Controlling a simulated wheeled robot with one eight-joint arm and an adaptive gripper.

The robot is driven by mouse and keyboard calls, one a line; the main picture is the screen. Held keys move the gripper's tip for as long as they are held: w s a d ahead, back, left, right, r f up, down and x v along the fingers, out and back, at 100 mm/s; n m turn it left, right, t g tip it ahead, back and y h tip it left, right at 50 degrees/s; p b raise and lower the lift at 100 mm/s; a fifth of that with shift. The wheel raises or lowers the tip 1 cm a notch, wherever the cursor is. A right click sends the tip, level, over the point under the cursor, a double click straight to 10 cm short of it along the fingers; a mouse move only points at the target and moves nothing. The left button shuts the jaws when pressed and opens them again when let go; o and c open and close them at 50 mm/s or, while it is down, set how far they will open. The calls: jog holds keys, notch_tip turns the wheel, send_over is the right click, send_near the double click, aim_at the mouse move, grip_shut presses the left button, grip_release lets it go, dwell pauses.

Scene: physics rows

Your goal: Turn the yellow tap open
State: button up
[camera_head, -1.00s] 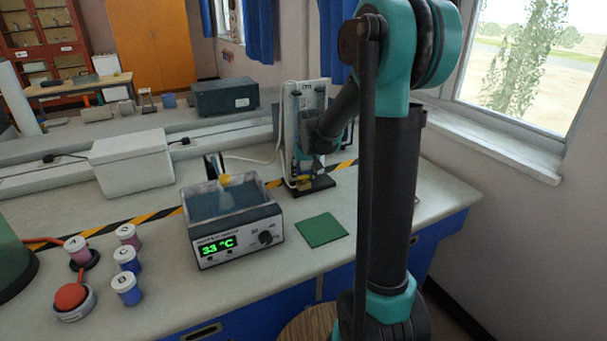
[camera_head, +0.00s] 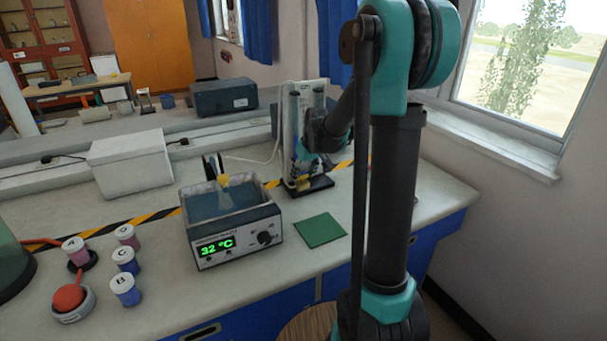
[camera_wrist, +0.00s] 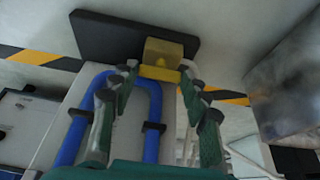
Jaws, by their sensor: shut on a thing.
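The yellow tap (camera_wrist: 164,48) sits at the foot of a white upright panel (camera_wrist: 78,98), with its narrow yellow handle between my fingertips in the wrist view. My gripper (camera_wrist: 158,72) is shut on this handle. A blue tube (camera_wrist: 72,140) bends in a loop along the panel, clipped in black. In the head view the yellow tap (camera_head: 303,183) shows small and low at the panel, above a black base (camera_head: 318,184). My wrist partly hides the panel there, and my fingers are hard to make out.
A water bath (camera_head: 240,240) reading 32 °C stands left of the panel, holding a yellow-topped vessel. A green mat (camera_head: 320,230) lies in front. Lidded jars (camera_head: 125,290) stand at left, a white box (camera_head: 132,163) behind. The counter right of the mat is clear.

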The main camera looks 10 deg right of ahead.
jog(key=o, duration=1.2)
jog(key=shift+c, duration=0.2)
jog(key=v, duration=1.2)
